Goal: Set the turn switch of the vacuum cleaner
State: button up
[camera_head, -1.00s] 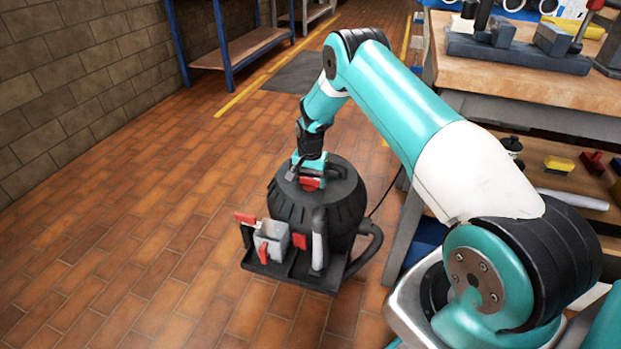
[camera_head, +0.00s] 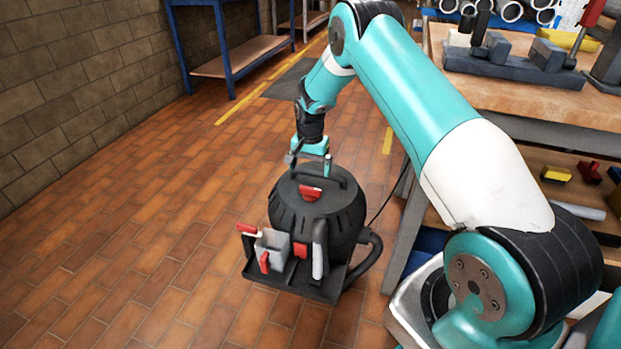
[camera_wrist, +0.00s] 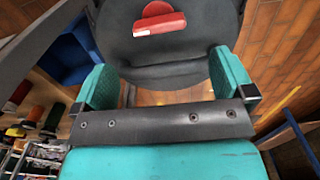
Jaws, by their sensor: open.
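The black vacuum cleaner (camera_head: 318,215) stands on the brick floor in the head view. Its red turn switch (camera_head: 310,192) sits on the top of the lid, in front of the handle. My gripper (camera_head: 309,172) is above the lid, apart from the switch. In the wrist view its two teal fingers (camera_wrist: 160,88) stand wide apart with nothing between them.
A grey box (camera_head: 272,246) and red-tipped attachments sit on the vacuum's front tray (camera_head: 290,282). A hose or tube curves at its right side. A workbench (camera_head: 520,105) stands at right, a blue-framed shelf (camera_head: 240,66) at the back. The floor at left is clear.

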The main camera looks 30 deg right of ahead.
notch_tip(320, 180, up, 9)
jog(key=p, duration=0.1)
jog(key=shift+f, duration=0.2)
dwell(0.4)
jog(key=s+a+r+n+y, duration=0.1)
jog(key=s+a+r+n, duration=0.4)
jog(key=s+a+r, duration=0.3)
jog(key=s+a+r+n+y, duration=0.1)
jog(key=s+a+r+n, duration=0.4)
jog(key=a+r, duration=0.5)
jog(key=s+a+r+n+y, duration=0.15)
jog(key=s+a+n, duration=0.25)
jog(key=s, duration=0.8)
jog(key=s+a+r+n+y, duration=0.15)
jog(key=s+a+n, duration=0.25)
jog(key=s, duration=0.7)
notch_tip(320, 180, up, 24)
jog(key=p, duration=2.4)
jog(key=shift+a+r+h, duration=0.15)
jog(key=shift+r+h, duration=0.05)
jog(key=shift+h, duration=0.2)
jog(key=shift+s, duration=0.1)
